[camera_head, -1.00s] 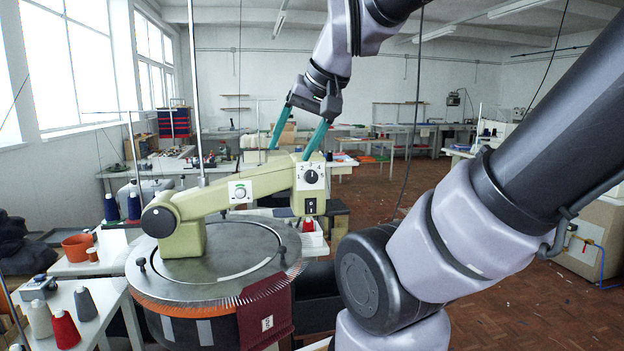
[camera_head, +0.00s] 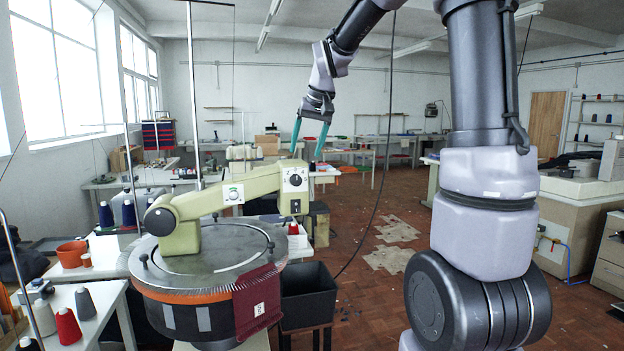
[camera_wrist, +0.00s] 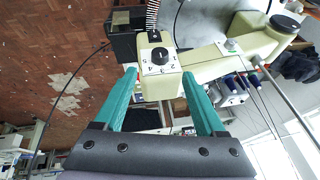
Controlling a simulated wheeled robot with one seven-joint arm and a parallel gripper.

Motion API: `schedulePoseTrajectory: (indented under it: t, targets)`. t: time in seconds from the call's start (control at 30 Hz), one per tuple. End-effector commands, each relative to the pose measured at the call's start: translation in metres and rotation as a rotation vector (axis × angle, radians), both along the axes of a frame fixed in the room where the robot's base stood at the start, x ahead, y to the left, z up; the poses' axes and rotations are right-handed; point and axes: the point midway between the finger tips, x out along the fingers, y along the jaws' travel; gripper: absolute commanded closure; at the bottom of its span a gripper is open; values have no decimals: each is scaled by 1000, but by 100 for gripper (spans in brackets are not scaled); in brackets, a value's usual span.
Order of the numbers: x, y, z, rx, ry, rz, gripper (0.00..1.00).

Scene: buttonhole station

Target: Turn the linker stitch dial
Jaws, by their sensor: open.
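The linker (camera_head: 190,210) is a pale green arm over a round metal bed with an orange rim. On its head, a black dial (camera_head: 295,180) sits on a white plate with numbers around it. The dial also shows in the wrist view (camera_wrist: 160,56), with 2, 3 and 4 readable. My gripper (camera_head: 306,155) is open and empty, its teal fingers pointing down above the head, near the dial. In the wrist view the dial lies between and just beyond the fingertips (camera_wrist: 160,73). No contact with the dial shows.
Maroon fabric (camera_head: 257,300) hangs on the bed's rim. A black bin (camera_head: 308,296) stands to its right. Thread cones (camera_head: 67,327) stand on the left table. The floor at right is mostly clear.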

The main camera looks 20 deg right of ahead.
Motion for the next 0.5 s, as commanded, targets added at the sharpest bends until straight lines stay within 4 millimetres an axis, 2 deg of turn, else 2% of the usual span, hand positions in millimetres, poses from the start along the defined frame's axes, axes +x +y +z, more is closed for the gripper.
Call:
schedulePoseTrajectory:
  t: [0.5]
  targets:
    - [33, 14, -78, 1, 3, 1, 28]
